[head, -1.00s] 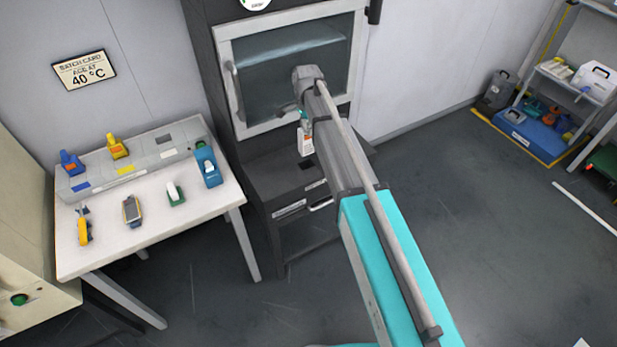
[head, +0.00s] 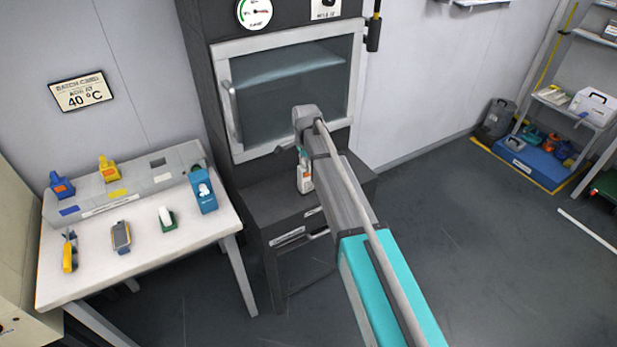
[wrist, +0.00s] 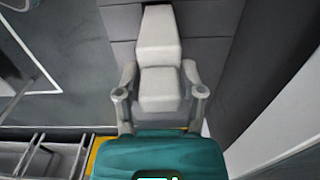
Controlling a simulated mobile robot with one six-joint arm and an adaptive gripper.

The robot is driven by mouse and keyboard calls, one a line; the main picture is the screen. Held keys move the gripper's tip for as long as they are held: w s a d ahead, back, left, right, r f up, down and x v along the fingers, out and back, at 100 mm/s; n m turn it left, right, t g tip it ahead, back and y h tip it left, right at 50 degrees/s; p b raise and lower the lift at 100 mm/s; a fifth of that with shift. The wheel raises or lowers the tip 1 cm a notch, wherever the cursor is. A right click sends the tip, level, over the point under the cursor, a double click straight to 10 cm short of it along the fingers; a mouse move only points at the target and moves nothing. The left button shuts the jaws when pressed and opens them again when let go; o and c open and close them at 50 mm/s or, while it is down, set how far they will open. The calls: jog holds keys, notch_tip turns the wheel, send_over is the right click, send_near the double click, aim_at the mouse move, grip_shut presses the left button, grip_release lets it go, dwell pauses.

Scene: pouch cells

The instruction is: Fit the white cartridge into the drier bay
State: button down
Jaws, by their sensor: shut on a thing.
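The white cartridge (wrist: 159,85) is between the two fingers of my gripper (wrist: 160,75) in the wrist view, and the gripper is shut on it. In the head view the cartridge (head: 304,184) hangs upright below my gripper (head: 303,157), over the dark ledge of the drier cabinet (head: 258,205). A dark opening (wrist: 157,4) shows just beyond the cartridge's far end in the wrist view, mostly cut off by the frame. I cannot tell whether the cartridge touches the ledge.
The drier door (head: 290,85) is shut above the ledge, with a handle at its left. A white table (head: 100,255) with coloured tools and a grey rack stands on the left. A blue tray (head: 530,160) and shelves are at the right. Floor between is clear.

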aim_at(307, 191)
jog(key=shift+f, duration=0.1)
dwell(0.3)
jog(key=shift+s+f+b, duration=0.15)
jog(key=shift+f+b, duration=0.15)
jog(key=shift+b, duration=0.25)
notch_tip(307, 191, down, 2)
jog(key=shift+b, duration=1.05)
jog(key=shift+s+d+f+b, duration=0.1)
jog(key=shift+s+d+b, duration=0.05)
jog(key=shift+s+b, duration=0.25)
